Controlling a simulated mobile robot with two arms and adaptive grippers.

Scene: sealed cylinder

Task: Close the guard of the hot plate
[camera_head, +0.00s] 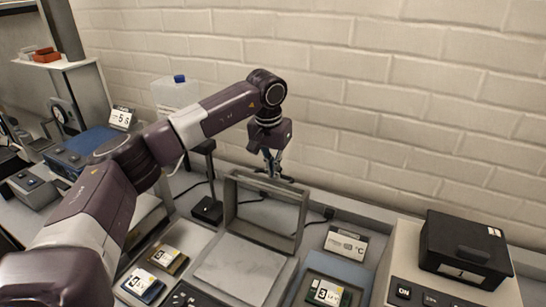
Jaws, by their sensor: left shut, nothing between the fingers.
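The hot plate (240,268) is a flat grey square plate on the bench, low in the middle of the head view. Its guard (262,236) looks like an open grey rectangular frame standing up at the plate's back edge. My left gripper (276,174) hangs fingers-down at the guard's top bar. It is shut and holds nothing. I cannot tell whether the fingers touch the bar or are just behind it. My right gripper is not in view.
A black box (465,250) sits on a white unit at the right. A °C sign (346,244) stands right of the guard. A blue-capped bottle (175,95) and a blue device (83,150) are at the left. A brick wall closes the back.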

